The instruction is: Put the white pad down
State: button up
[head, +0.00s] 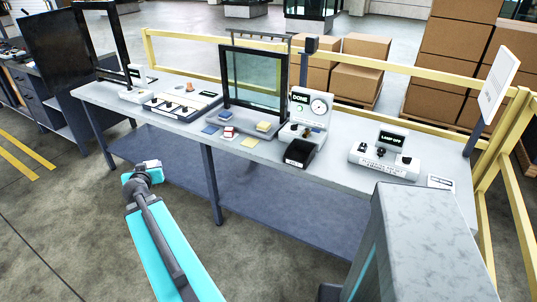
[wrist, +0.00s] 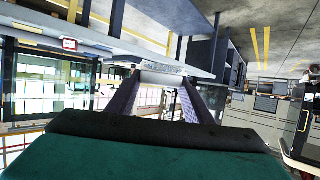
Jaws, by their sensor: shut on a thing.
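My gripper (head: 151,166) is in front of the bench, out over the floor and apart from the bench top. In the wrist view its two fingers (wrist: 158,82) are shut on a thin pale thing, which I take to be the white pad (wrist: 163,67). In the head view only a small pale bit of the white pad (head: 153,162) shows at the fingertips. A blue pad (head: 210,129), a red and white piece (head: 228,132) and a yellow pad (head: 249,142) lie on the bench (head: 185,125) near the framed glass panel (head: 256,78).
A lamp unit (head: 385,160) is farther right. A switch board (head: 182,104) is at left. Yellow rails (head: 190,65) run behind.

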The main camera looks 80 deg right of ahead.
jog(key=s+d+m+g+h+p, duration=0.1)
jog(key=s+d+m+g+p, duration=0.1)
jog(key=s+d, duration=0.35)
jog(key=s+d+m+g+p, duration=0.1)
jog(key=s+d+p, duration=0.15)
jog(key=s, duration=0.55)
jog(key=s+d+m+g+p, duration=0.3)
jog(key=s+p, duration=0.2)
jog(key=s, duration=1.3)
jog(key=s+d+m+g+p, duration=0.3)
jog(key=s+g+p, duration=0.1)
jog(key=s, duration=1.5)
jog(key=shift+s+d+f+p, duration=0.2)
jog(key=shift+s+d+p, duration=0.1)
jog(key=shift+p, duration=0.1)
jog(key=shift+w, duration=0.15)
